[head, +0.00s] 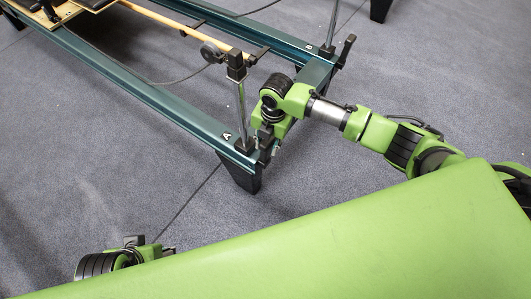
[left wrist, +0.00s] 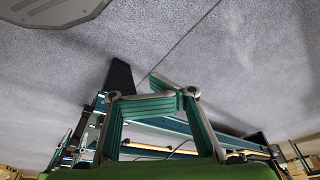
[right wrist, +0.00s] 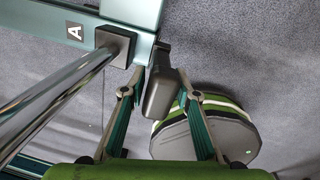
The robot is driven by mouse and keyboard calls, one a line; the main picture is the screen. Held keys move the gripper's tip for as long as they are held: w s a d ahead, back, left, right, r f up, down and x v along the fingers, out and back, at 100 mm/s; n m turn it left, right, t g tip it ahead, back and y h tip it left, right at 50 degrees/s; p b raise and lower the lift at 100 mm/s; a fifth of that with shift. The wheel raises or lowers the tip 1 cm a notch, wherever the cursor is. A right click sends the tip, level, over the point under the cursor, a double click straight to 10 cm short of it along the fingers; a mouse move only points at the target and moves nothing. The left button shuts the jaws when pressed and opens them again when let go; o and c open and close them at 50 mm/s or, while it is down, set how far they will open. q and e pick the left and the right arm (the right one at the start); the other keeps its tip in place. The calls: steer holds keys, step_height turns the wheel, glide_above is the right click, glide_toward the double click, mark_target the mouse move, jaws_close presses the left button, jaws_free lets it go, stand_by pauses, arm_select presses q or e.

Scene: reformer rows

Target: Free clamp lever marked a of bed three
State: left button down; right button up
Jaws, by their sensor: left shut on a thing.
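A teal bed frame (head: 165,101) has a corner marked A (head: 227,136). A dark clamp lever (right wrist: 163,94) sits at this corner, beside the black post foot (right wrist: 116,44); my gripper mostly hides it in the head view. My right gripper (right wrist: 160,82) is open, with one finger on each side of the lever; whether either finger touches it is unclear. It also shows in the head view (head: 270,146). My left gripper (left wrist: 179,92) is shut, its fingers bent together over the floor, and I see nothing between them. In the head view its wrist is at lower left, apart from the bed.
The far corner marked B (head: 308,47) has another black lever (head: 346,51), standing upright. A chrome post (head: 241,106) with a black top rises at corner A. A wooden bar (head: 185,31) and a dark cable run along the bed. Grey carpet (head: 100,190) lies clear in front.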

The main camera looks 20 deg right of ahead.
mark_target(266, 156)
steer(key=shift+w+a+f+b, duration=0.1)
steer(key=shift+f+b, duration=0.2)
steer(key=shift+f, duration=0.9)
steer(key=shift+w+a+f+b, duration=0.1)
steer(key=shift+f+b, duration=0.15)
steer(key=shift+f, duration=0.9)
steer(key=shift+s, duration=0.1)
jaws_close()
